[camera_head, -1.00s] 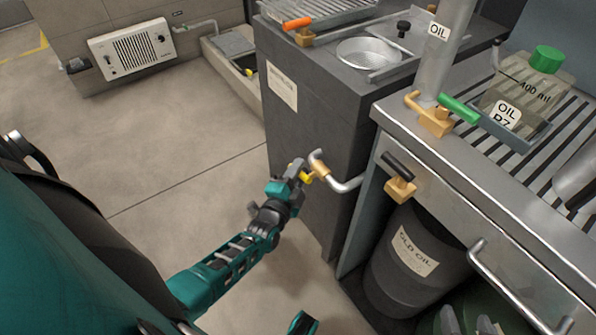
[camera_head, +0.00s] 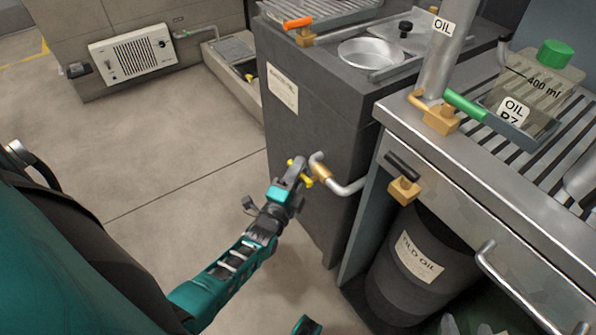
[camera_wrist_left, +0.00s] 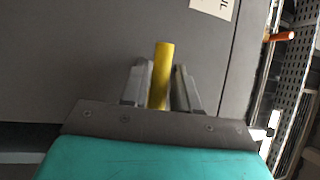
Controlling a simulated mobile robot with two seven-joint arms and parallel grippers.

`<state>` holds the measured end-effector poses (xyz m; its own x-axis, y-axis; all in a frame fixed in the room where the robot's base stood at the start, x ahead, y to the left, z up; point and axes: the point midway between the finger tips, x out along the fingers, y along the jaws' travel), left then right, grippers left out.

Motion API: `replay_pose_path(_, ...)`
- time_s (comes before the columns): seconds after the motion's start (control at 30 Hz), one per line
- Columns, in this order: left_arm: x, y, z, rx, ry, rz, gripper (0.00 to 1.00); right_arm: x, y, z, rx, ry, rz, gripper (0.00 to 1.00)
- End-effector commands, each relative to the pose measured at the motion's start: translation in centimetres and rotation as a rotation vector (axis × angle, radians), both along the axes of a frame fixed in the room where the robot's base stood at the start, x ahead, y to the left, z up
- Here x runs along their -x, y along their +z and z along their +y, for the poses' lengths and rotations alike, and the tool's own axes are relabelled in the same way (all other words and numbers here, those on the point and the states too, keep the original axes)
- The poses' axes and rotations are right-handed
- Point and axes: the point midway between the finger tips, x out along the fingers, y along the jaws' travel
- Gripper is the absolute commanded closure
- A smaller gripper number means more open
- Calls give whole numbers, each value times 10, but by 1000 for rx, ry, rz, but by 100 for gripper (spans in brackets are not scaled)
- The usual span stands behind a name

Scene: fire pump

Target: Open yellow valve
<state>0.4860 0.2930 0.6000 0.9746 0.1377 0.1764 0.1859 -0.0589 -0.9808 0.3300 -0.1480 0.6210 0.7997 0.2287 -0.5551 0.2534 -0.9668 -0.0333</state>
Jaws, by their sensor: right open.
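The yellow valve (camera_head: 305,181) sits on the brass fitting of a bent pipe at the side of the dark grey cabinet. In the left wrist view its yellow handle (camera_wrist_left: 163,70) stands upright between my finger pads. My left gripper (camera_head: 297,173) is at this handle in the head view, its fingers close on both sides and covering part of it. It looks shut on the handle. Two pale finger-like tips at the bottom edge appear to be my right gripper (camera_head: 475,326), apart and empty, mostly cut off by the frame.
The dark cabinet (camera_head: 300,130) is directly behind the valve. The metal bench (camera_head: 420,140) with a green-handled valve (camera_head: 466,104) and a black-handled valve (camera_head: 404,180) stands right. An old-oil drum (camera_head: 415,270) is below. The floor (camera_head: 180,150) left is clear.

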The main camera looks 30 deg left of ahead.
Motion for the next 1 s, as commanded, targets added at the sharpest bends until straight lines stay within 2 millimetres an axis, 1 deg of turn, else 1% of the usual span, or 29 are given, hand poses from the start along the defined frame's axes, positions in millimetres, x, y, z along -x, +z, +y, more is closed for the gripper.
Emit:
replay_pose_path(0.03,0,0,0,0,0,0,65,0,0,0,0,0,0,42)
replay_pose_path(0.13,0,0,0,1,0,0,56,0,0,0,0,0,0,42)
replay_pose_path(0.37,0,0,0,1,0,1,56,0,0,0,0,0,-1,42)
replay_pose_path(0.47,5,-1,-1,2,0,2,56,0,2,0,0,0,-1,42)
replay_pose_path(0.57,18,-3,-2,3,0,3,56,0,5,0,0,0,-1,42)
replay_pose_path(0.9,90,-16,-12,3,1,4,56,0,14,-1,2,2,-1,42)
replay_pose_path(1.0,106,-19,-15,2,1,3,56,0,16,-1,4,3,-1,42)
